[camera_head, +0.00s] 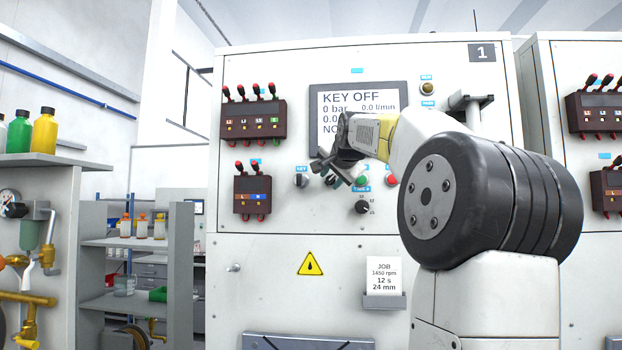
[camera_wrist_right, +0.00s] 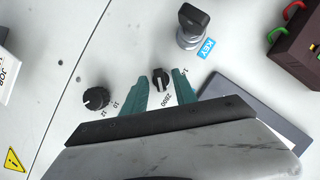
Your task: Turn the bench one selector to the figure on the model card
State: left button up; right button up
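Bench one (camera_head: 290,230) is the white cabinet marked 1. Its small black selector (camera_wrist_right: 160,80) has the figure 2900 beside it and a partly hidden figure starting 14; I cannot tell which its pointer meets. My right gripper (camera_wrist_right: 159,100) is open, its teal fingers on either side of the selector; contact is unclear. In the head view the right gripper (camera_head: 330,166) is at the panel below the display and partly hides this selector. The model card (camera_head: 384,275) reads JOB, 1450 rpm, 12 s, 24 mm. My left gripper is not in view.
The black key switch (camera_wrist_right: 192,25) is near the selector. Another black knob (camera_head: 362,207) has figures around it, including 10 and 12. A green button (camera_head: 362,181) and a red button (camera_head: 391,180) are close by. The display (camera_head: 335,101) reads KEY OFF.

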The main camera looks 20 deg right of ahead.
grip_shut()
jog(key=shift+n, duration=0.3)
jog(key=shift+a+n+g+h, duration=0.2)
jog(key=shift+n+g+h, duration=0.5)
jog(key=shift+n, duration=0.5)
jog(key=n+g+h, duration=0.1)
jog(key=n, duration=0.2)
jog(key=shift+w+a+h, duration=0.1)
jog(key=shift+a+h, duration=0.05)
jog(key=shift+h, duration=0.25)
jog(key=n+h, duration=0.2)
jog(key=n, duration=0.1)
jog(key=shift+w+a+g, duration=0.1)
jog(key=shift+g, duration=0.3)
jog(key=shift+a+f+n+h, duration=0.1)
jog(key=shift+n+h, duration=1.1)
jog(key=shift+n, duration=0.5)
grip_release()
